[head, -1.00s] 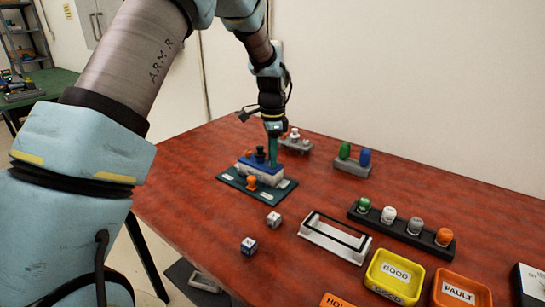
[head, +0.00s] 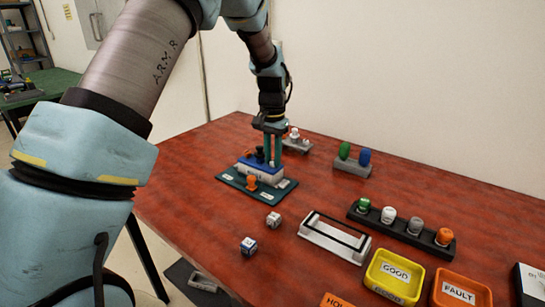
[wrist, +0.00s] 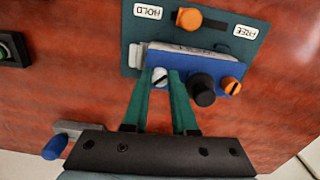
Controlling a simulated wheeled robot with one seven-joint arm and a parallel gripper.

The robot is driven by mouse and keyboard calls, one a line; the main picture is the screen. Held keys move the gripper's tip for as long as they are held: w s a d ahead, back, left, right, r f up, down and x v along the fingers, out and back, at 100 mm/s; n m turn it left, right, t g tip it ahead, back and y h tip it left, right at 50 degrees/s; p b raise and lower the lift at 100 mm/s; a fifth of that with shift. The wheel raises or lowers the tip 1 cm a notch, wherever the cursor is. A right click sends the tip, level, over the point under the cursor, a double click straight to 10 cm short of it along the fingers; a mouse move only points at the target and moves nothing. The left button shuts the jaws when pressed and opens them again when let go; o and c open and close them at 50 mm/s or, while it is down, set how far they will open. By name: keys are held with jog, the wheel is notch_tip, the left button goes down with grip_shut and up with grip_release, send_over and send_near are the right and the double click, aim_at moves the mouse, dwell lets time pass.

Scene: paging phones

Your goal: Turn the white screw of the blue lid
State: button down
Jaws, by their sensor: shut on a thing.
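The blue lid (head: 266,169) sits on a grey-white box on a dark green base plate (head: 230,178). In the wrist view the lid (wrist: 192,49) carries the white slotted screw (wrist: 159,76), a black knob (wrist: 202,89) and an orange slotted screw (wrist: 232,86). My gripper (head: 273,160) points down over the lid. In the wrist view its green fingers (wrist: 161,82) are shut on the white screw, one on each side. The screw is not visible in the head view.
The base plate has an orange knob (wrist: 188,19) between HOLD and FREE labels. A grey holder with green and blue pegs (head: 353,164) stands to the right. Two dice, a white frame (head: 335,240), a row of knobs and yellow and orange trays lie nearer.

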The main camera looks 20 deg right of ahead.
aim_at(273, 160)
jog(key=n, duration=0.4)
jog(key=shift+n, duration=0.3)
jog(key=shift+n+p, duration=0.3)
jog(key=shift+n, duration=1.5)
jog(key=c, duration=0.7)
grip_release()
notch_tip(273, 160, up, 11)
jog(key=b, duration=0.2)
